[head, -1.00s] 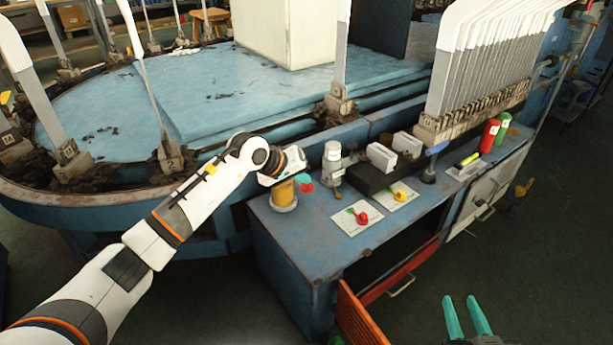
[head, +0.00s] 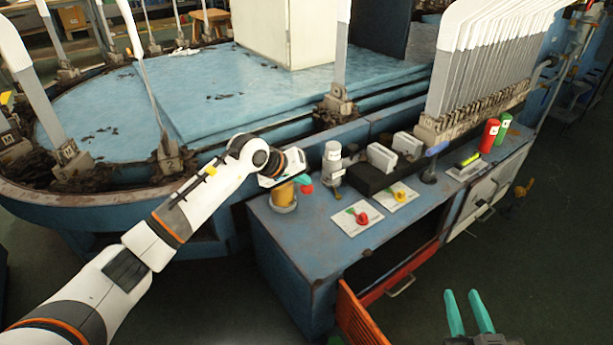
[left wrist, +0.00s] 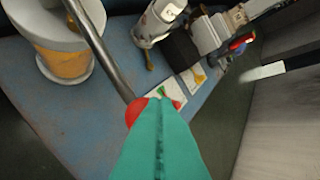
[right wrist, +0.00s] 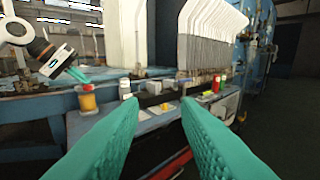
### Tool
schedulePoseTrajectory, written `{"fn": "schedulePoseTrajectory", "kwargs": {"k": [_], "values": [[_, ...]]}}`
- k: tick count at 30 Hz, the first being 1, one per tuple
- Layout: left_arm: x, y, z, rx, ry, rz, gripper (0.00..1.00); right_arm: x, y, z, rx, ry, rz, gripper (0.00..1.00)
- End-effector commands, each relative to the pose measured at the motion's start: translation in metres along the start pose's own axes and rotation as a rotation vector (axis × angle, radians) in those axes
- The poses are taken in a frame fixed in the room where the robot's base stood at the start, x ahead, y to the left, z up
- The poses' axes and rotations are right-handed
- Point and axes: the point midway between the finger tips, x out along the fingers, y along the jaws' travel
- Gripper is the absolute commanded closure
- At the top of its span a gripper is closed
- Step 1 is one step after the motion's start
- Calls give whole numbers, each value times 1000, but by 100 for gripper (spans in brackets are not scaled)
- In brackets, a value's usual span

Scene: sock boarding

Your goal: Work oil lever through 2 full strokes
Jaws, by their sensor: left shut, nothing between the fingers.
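The oil unit (head: 283,197) is an amber cup with a pale top, on the blue bench. In the left wrist view, its metal lever (left wrist: 100,48) slopes down to a red knob (left wrist: 137,110). In the head view the knob (head: 307,188) shows beside the cup; my arm hides most of the lever. My left gripper (head: 303,179) is shut and empty at the knob. Its teal fingers (left wrist: 160,108) cover part of the knob in the left wrist view; I cannot tell whether they touch. My right gripper (head: 460,293) is open and empty, low in front of the bench.
A white-capped bottle (head: 333,160), a black block (head: 365,181) and two cards (head: 357,218) with red and yellow valves stand right of the oil unit. Red (head: 489,136) and green cylinders stand farther right. Floor at right is clear.

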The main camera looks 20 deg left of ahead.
Motion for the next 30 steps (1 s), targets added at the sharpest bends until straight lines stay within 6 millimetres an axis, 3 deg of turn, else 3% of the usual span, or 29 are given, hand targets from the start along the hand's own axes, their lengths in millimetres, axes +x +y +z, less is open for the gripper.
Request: {"fn": "schedulePoseTrajectory", "kwargs": {"k": [30], "values": [[3,2,-2,0,0,1,100,1,2,11,1,-75,5,70]]}}
